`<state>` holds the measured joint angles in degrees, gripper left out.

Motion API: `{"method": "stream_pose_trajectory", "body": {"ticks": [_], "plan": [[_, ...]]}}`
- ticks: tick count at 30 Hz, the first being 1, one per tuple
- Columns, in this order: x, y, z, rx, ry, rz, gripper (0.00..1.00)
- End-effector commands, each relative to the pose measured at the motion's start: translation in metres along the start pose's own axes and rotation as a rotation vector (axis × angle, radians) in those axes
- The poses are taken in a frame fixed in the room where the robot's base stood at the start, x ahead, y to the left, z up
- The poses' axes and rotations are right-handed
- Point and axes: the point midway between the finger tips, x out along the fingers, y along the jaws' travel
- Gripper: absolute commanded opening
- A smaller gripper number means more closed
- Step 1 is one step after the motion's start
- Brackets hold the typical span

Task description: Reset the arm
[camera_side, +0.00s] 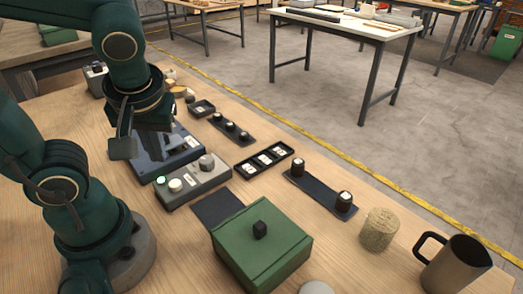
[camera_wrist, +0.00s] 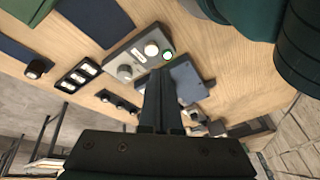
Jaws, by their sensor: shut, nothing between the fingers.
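My gripper (camera_side: 123,148) hangs above the wooden workbench (camera_side: 335,245), by the dark blue case. In the wrist view my gripper's two fingers (camera_wrist: 161,75) are together with nothing held. They point toward the dark blue case (camera_wrist: 188,78), which also shows in the side view (camera_side: 180,158), partly hidden behind my gripper. The gripper looks apart from the things on the bench, though its exact height cannot be told.
In front of the case sits a grey control box (camera_side: 193,183) with a lit green button. A black switch panel (camera_side: 264,160), knob strips (camera_side: 320,194), a green lidded box (camera_side: 262,248), a twine roll (camera_side: 378,230) and a mug (camera_side: 455,268) stand toward the right.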

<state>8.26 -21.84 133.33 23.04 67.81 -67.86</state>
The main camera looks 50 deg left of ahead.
Motion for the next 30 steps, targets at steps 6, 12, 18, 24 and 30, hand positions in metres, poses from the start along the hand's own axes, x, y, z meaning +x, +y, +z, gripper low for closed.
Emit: {"method": "stream_pose_trajectory", "body": {"ticks": [6,12,18,24,30], "plan": [[-0.024,0.024,0.014,0.287,0.041,0.32,0.0],[-0.04,0.045,0.02,0.589,0.149,0.477,0.0],[-0.044,0.053,0.021,0.759,0.204,0.505,0.0],[-0.044,0.053,0.021,0.782,0.21,0.502,0.0],[-0.043,0.053,0.021,0.78,0.209,0.501,0.0]]}}
